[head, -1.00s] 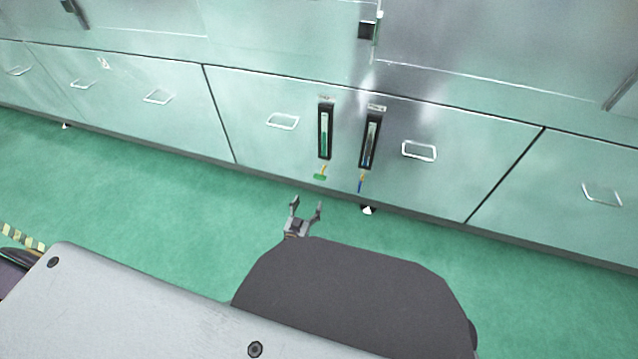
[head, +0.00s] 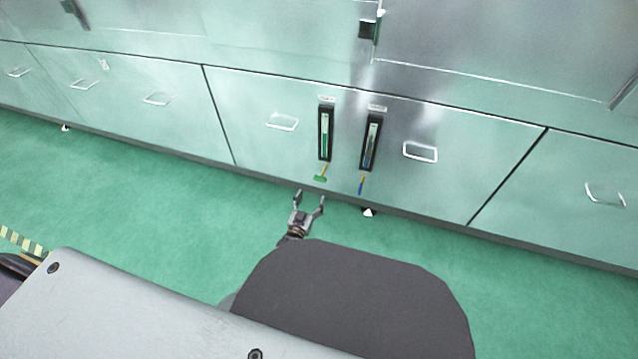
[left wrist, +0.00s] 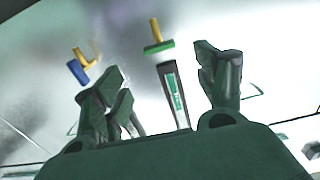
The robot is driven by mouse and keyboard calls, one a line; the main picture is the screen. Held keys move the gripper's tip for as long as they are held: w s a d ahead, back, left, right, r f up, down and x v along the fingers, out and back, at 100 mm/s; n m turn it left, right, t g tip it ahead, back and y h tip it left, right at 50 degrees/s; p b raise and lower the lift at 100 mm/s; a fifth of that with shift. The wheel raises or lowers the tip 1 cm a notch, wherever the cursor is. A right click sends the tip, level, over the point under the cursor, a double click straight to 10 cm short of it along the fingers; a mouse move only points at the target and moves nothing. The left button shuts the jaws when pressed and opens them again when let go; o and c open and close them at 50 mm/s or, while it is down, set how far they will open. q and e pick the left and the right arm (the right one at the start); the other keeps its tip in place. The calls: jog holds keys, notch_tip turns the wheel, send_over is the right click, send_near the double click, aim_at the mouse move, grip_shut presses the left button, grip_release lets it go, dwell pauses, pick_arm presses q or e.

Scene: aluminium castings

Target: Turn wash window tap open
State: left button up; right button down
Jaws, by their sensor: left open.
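Two taps sit low on the steel cabinet front. One has a green handle on a yellow stem (head: 321,177) and the other a blue handle (head: 360,186). In the left wrist view the green-handled tap (left wrist: 158,47) lies between the fingertips' directions, and the blue-handled tap (left wrist: 79,72) is to the left. The labels are too small to read, so I cannot tell which is the wash window tap. My left gripper (head: 310,196) is open and empty, just below the green-handled tap in the head view and apart from it. My right gripper is not in view.
Above the taps are two upright gauges, the left one (head: 325,134) over the green handle and the right one (head: 371,142) over the blue. Drawer handles (head: 282,122) (head: 420,152) flank them. The green floor (head: 150,190) in front is clear.

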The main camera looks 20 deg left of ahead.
aim_at(319, 180)
pick_arm(q)
jog(key=w+b, duration=0.2)
jog(key=w, duration=0.3)
jog(key=shift+d+f, duration=0.1)
jog(key=shift+w+b, duration=1.45)
jog(key=shift+w, duration=1.2)
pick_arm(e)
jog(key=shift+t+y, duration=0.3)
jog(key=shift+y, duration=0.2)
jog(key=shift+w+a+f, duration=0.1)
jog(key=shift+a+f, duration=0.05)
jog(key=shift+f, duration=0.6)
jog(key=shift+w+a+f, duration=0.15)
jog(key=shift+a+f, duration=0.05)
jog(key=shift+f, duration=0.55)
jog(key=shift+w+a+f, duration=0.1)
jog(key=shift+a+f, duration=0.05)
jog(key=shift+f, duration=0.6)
pick_arm(q)
jog(key=c, duration=1)
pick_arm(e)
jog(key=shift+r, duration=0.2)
